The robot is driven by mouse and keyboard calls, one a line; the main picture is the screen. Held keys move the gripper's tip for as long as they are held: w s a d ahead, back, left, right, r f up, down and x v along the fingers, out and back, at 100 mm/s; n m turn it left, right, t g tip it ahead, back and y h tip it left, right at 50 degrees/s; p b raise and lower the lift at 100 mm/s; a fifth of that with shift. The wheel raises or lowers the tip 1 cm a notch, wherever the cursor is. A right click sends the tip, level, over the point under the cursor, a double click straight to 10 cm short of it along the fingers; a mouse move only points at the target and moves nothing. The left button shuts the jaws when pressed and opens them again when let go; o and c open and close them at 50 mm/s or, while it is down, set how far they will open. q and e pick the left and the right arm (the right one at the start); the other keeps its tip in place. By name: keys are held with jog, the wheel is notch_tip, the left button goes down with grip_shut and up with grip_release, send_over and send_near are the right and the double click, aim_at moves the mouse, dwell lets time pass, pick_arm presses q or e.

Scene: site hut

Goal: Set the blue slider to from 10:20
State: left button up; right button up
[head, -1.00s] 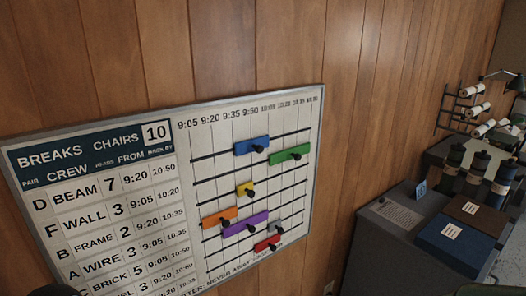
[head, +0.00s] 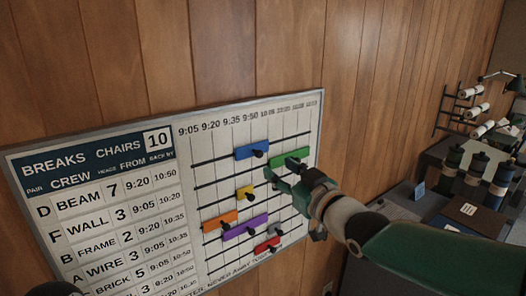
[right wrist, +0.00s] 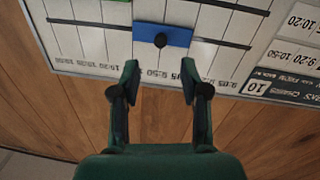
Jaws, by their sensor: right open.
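The blue slider (head: 251,150) sits on the top rail of the wall board (head: 200,178), with a dark knob (head: 257,154) on its front. Its left end is near the 9:35 to 9:50 columns; the exact mark is hard to read. My right gripper (head: 282,173) is open and empty in front of the board, below and right of the blue slider in the head view. In the right wrist view the board is upside down; the blue slider (right wrist: 162,38) and its knob (right wrist: 160,41) lie ahead, between the lines of the two open fingers (right wrist: 160,70), apart from them.
The green slider (head: 290,156) is just right of and below the blue one. Yellow (head: 244,192), orange (head: 219,219), purple (head: 243,229) and red (head: 266,245) sliders sit on lower rails. A dark bench (head: 431,199) with bottles and binders stands at the right.

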aim_at(261, 155)
jog(key=p+x, duration=0.2)
jog(key=x, duration=0.5)
jog(key=shift+w+a+r+p, duration=0.1)
jog(key=shift+w+a+p, duration=0.1)
jog(key=shift+w+p, duration=0.15)
jog(key=shift+w+a, duration=0.3)
jog(key=shift+w, duration=0.15)
